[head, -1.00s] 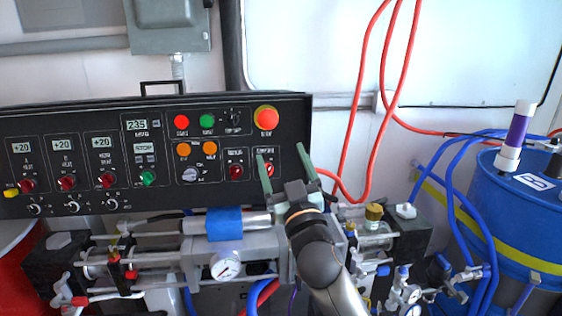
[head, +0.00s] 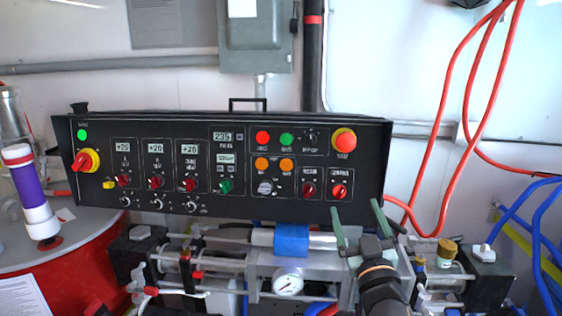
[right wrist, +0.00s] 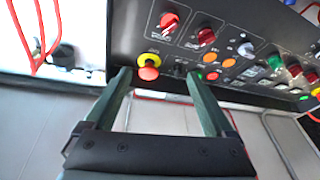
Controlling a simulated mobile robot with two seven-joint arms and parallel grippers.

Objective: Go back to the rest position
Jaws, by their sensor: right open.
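My right gripper (head: 356,210) is open and empty in the head view. Its two green fingers point up at the lower right edge of the black control panel (head: 230,200). In the right wrist view the open fingers (right wrist: 158,75) have nothing between them, and the panel (right wrist: 180,50) with its knobs and buttons shows beyond the tips. I cannot tell a clear touch between fingers and panel. My left gripper is in neither view.
Below the panel stands pump machinery with a blue band (head: 291,240) and a gauge (head: 288,284), close to my right arm. A red drum (head: 75,265) is at left, a white-and-purple cylinder (head: 30,190) on it. Red hoses (head: 440,140) hang at right.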

